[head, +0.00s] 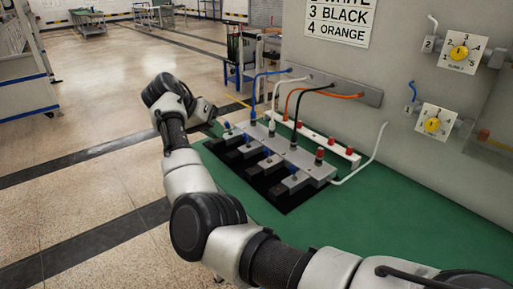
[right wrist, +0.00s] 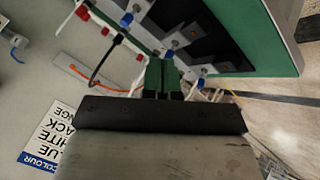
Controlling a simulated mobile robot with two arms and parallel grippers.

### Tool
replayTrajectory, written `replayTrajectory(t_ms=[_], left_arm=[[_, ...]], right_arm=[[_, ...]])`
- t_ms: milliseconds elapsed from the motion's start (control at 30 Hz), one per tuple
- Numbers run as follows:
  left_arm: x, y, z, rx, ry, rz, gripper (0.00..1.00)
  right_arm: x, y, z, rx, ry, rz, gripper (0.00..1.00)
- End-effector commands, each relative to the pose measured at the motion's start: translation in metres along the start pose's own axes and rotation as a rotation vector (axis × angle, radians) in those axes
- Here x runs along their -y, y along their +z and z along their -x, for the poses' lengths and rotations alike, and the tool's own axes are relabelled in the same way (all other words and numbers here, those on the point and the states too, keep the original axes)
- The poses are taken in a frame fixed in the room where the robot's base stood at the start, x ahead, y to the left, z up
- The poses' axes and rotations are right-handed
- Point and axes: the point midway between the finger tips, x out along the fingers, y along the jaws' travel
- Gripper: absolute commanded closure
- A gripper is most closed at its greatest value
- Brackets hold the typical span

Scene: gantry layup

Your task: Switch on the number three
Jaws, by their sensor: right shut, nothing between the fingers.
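In the head view a grey switch bank (head: 285,150) lies on a green bench top, with several small blue-tipped levers (head: 267,152) along its near side. The levers also show in the right wrist view (right wrist: 168,55). The wall sign (head: 340,18) reads 3 BLACK and 4 ORANGE. A black cable (head: 308,97) runs from the wall plate to the bank. My right gripper (head: 212,118) is shut and empty at the bank's far left end. In the right wrist view its green fingers (right wrist: 161,72) are together beside a blue-tipped lever. Contact cannot be told. My left gripper is out of view.
A white strip with red caps (head: 320,138) lies behind the bank. Blue, white and orange cables (head: 345,95) rise to the wall plate (head: 365,93). Two yellow dials (head: 459,53) are on the wall at right. The green bench top (head: 400,200) is clear at front right.

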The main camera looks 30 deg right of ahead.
Motion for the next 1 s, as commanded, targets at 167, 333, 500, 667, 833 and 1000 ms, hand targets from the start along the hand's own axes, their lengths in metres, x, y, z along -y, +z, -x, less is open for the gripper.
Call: replayTrajectory(t_ms=[167,333,500,667,833,1000], left_arm=[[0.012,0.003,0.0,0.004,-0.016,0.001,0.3],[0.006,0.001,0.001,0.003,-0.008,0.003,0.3],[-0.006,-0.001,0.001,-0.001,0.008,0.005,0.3],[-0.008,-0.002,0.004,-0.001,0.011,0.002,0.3],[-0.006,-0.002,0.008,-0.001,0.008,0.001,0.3],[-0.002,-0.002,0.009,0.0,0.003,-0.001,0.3]], right_arm=[[0.0,0.0,-0.009,0.002,0.001,0.0,1.0],[0.0,0.0,-0.037,0.003,0.001,0.001,1.0],[0.0,0.0,-0.075,0.003,0.002,0.0,1.0],[-0.004,-0.001,-0.104,0.001,0.0,-0.002,1.0],[-0.024,-0.002,-0.111,0.0,0.0,-0.002,1.0],[-0.034,-0.002,-0.116,0.001,0.0,0.0,1.0]])
